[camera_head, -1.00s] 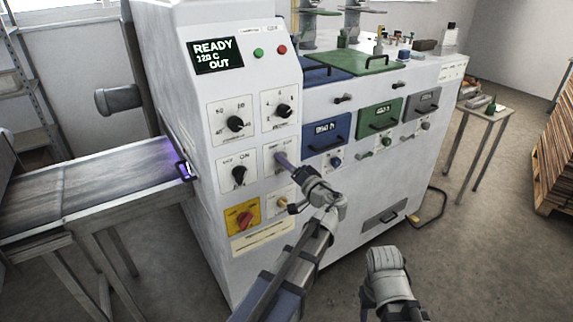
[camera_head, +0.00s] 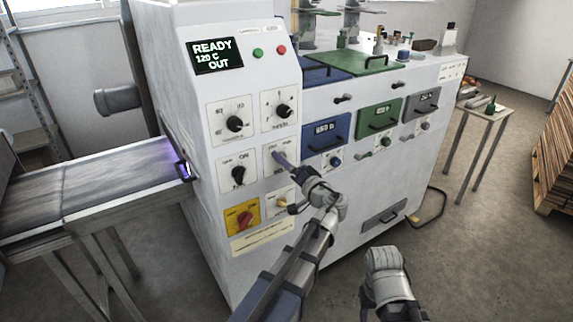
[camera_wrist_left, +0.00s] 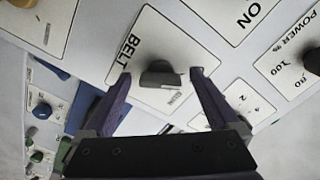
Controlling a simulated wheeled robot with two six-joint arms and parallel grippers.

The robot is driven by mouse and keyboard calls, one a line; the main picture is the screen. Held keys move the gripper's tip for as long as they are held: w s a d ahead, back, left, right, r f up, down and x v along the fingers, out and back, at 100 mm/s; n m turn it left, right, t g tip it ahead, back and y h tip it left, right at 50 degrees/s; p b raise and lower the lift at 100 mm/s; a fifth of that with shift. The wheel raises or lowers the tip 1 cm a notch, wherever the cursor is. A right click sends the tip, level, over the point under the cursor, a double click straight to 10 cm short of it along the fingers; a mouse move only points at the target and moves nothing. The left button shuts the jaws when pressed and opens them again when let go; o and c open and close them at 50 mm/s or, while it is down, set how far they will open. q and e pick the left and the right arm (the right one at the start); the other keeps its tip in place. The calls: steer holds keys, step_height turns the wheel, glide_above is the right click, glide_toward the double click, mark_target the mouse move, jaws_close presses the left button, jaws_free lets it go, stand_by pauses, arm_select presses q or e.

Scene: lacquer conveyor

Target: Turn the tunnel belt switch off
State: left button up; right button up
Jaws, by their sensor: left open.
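The tunnel belt switch (camera_wrist_left: 162,78) is a dark rotary knob on a white plate (camera_wrist_left: 130,52) lettered BELT, seen in the left wrist view. Its grip bar lies roughly across that picture. My left gripper (camera_wrist_left: 160,76) is open, with one finger on each side of the knob and visible gaps to it. Whether the tips reach the panel's depth I cannot tell. In the head view my left gripper (camera_head: 279,157) is at the panel plate below the upper right dial and hides the knob. My right gripper (camera_head: 385,262) hangs low at right; its fingers are not clear.
On the machine's control panel are a READY display (camera_head: 215,55), an ON switch (camera_head: 238,175) to the left, dials above, a red knob on yellow (camera_head: 244,219) and a small tan knob (camera_head: 282,203) below. The conveyor belt (camera_head: 110,173) is at left.

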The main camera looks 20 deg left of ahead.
arm_select(q)
steer(key=v, duration=0.7)
steer(key=shift+s+d, duration=0.2)
steer(key=shift+d, duration=0.1)
steer(key=s+a+f+g+h, duration=0.2)
steer(key=s+f+g+h, duration=0.25)
steer(key=f, duration=0.45)
steer(key=s+a+f+g+h, duration=0.2)
steer(key=s+f+g+h, duration=0.15)
steer(key=s+f, duration=0.4)
steer(key=s+d+f+m+g+h, duration=0.1)
steer(key=s+d+f+m+h, duration=0.1)
steer(key=s+d, duration=0.3)
steer(key=s+d+f+m+g+h, duration=0.2)
steer(key=s+d, duration=0.3)
steer(key=d, duration=0.8)
steer(key=shift+d+f+h, duration=0.3)
steer(key=shift+f+h, duration=0.2)
steer(key=shift+f, duration=0.15)
